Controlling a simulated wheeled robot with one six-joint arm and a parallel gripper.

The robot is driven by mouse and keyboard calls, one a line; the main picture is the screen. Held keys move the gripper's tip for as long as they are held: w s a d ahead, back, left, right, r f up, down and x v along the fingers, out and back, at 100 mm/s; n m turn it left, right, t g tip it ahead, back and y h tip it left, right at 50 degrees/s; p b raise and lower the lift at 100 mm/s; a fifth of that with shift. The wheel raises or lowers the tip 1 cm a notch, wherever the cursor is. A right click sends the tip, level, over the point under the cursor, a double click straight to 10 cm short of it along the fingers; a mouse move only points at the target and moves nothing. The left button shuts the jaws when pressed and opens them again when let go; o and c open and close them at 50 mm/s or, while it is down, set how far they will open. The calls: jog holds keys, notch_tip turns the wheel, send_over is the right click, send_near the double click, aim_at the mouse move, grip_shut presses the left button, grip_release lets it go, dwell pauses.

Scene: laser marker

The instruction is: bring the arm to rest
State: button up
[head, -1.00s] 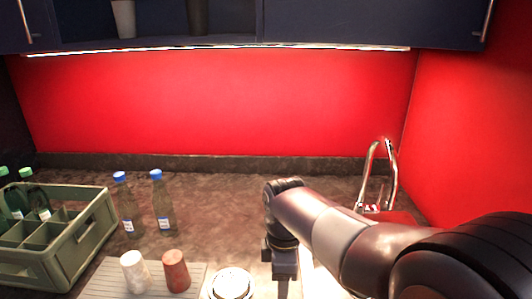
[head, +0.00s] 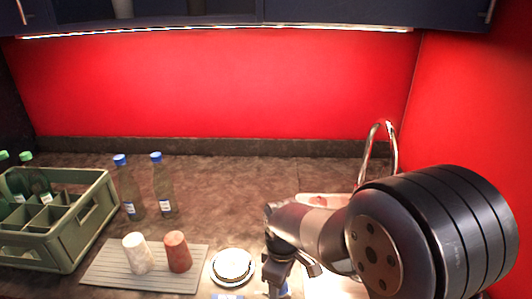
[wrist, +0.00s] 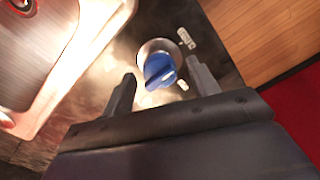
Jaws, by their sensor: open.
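My gripper (wrist: 162,74) is open in the wrist view, with its two fingers apart and nothing clamped between them. A blue capped object (wrist: 159,70) on a round grey base shows beyond the fingertips, in line with the gap. I cannot tell its distance from the fingers. In the head view my arm bends in from the right, and my gripper (head: 278,284) hangs low at the bottom edge, right of the white saucer (head: 232,267). Its fingertips are partly cut off there.
A green crate (head: 58,246) with bottles stands at left. Two blue-capped bottles (head: 164,192) stand behind a grey ribbed mat (head: 110,277) bearing a white cylinder (head: 138,254) and a reddish one (head: 178,252). A tap (head: 391,150) stands at right. The middle counter is clear.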

jog(key=m, duration=1.2)
jog(key=shift+m, duration=0.4)
jog(key=shift+r, duration=0.9)
